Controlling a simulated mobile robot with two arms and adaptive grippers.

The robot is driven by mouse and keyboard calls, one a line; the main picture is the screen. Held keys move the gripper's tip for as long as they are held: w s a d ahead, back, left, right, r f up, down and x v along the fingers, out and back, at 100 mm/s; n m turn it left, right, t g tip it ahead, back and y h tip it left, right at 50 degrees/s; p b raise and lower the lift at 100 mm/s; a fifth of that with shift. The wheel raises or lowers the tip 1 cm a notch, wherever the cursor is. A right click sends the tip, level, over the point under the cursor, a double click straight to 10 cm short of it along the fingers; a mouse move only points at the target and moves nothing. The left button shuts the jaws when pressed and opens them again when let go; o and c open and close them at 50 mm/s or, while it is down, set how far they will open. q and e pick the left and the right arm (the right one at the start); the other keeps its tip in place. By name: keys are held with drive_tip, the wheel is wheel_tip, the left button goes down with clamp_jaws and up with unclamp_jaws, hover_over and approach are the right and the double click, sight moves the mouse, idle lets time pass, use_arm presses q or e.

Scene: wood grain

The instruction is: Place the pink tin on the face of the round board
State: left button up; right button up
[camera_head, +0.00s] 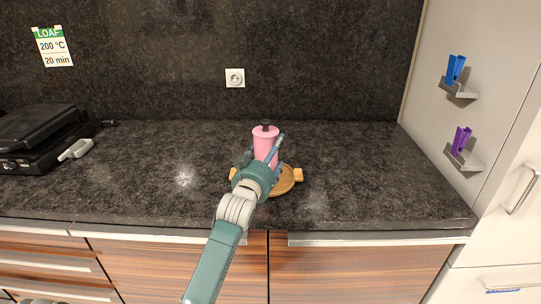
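The pink tin (265,143) is upright, with a dark knob on its lid. It is at the round board, a wooden disc (287,183) with a light handle on each side, lying on the counter. My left gripper (263,155) reaches in from the front, with one finger on each side of the tin, and looks shut on it. The gripper hides the tin's bottom and much of the board, so I cannot tell whether the tin touches the board. My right gripper is not in view.
The dark stone counter (370,180) is clear right of the board. A black appliance (40,135) with a white-handled item (76,149) stands at the far left. Blue (455,68) and purple (461,140) clips sit on small shelves on the right panel.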

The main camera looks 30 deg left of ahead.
use_arm(q)
drive_tip(key=shift+f, duration=0.35)
drive_tip(key=shift+f, duration=0.1)
drive_tip(key=o, duration=1.3)
drive_tip(key=shift+o, duration=0.2)
drive_tip(key=shift+s, duration=0.1)
drive_tip(key=b+v, duration=0.1)
drive_tip(key=v, duration=1.1)
